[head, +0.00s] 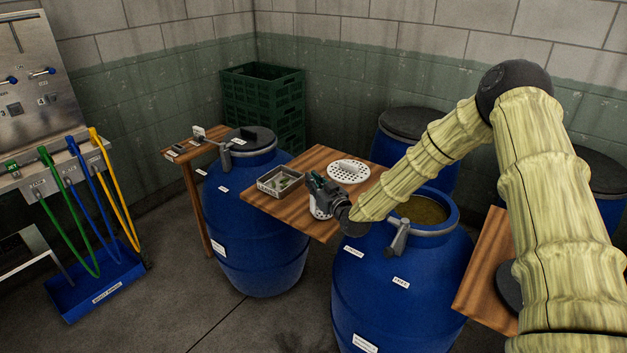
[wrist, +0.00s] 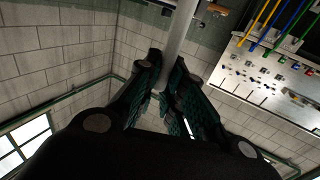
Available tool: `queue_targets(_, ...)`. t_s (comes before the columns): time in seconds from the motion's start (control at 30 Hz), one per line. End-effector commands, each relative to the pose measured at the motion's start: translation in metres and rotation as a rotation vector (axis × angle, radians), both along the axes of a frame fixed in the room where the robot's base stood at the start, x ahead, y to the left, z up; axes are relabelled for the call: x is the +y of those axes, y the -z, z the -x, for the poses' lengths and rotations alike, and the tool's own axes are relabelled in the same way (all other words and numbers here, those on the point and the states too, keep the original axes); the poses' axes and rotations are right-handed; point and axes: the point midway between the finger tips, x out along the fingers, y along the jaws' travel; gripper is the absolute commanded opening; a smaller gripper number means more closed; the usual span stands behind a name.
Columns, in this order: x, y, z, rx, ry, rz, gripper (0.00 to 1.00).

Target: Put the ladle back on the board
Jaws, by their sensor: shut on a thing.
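My gripper (head: 322,192) is over the wooden board (head: 318,158) that spans between the blue barrels. In the wrist view its fingers (wrist: 168,100) are closed around a pale grey rod (wrist: 181,45), which I take to be the ladle's handle. The rod runs up out of the top of that picture. In the head view the arm and gripper hide most of what is held. A white perforated piece (head: 317,209) shows just below the gripper at the board's front edge; I cannot tell whether it is part of the ladle or whether it touches the board.
A white perforated disc (head: 348,171) and a small grey tray (head: 270,184) lie on the board. An open blue barrel (head: 388,285) with brownish contents stands to the right, a lidded one (head: 255,240) to the left. Green crates (head: 262,93) stand behind.

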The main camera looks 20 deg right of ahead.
Motion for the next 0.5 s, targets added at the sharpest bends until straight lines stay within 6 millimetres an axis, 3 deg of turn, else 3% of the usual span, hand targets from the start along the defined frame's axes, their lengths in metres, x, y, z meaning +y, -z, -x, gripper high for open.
queue_targets(0.47, 0.0002, 0.0058, 0.0, -0.001, 0.0, 0.0, 0.0)
queue_targets(0.5, 0.0002, 0.0046, 0.0, -0.001, 0.0, 0.0, 0.15)
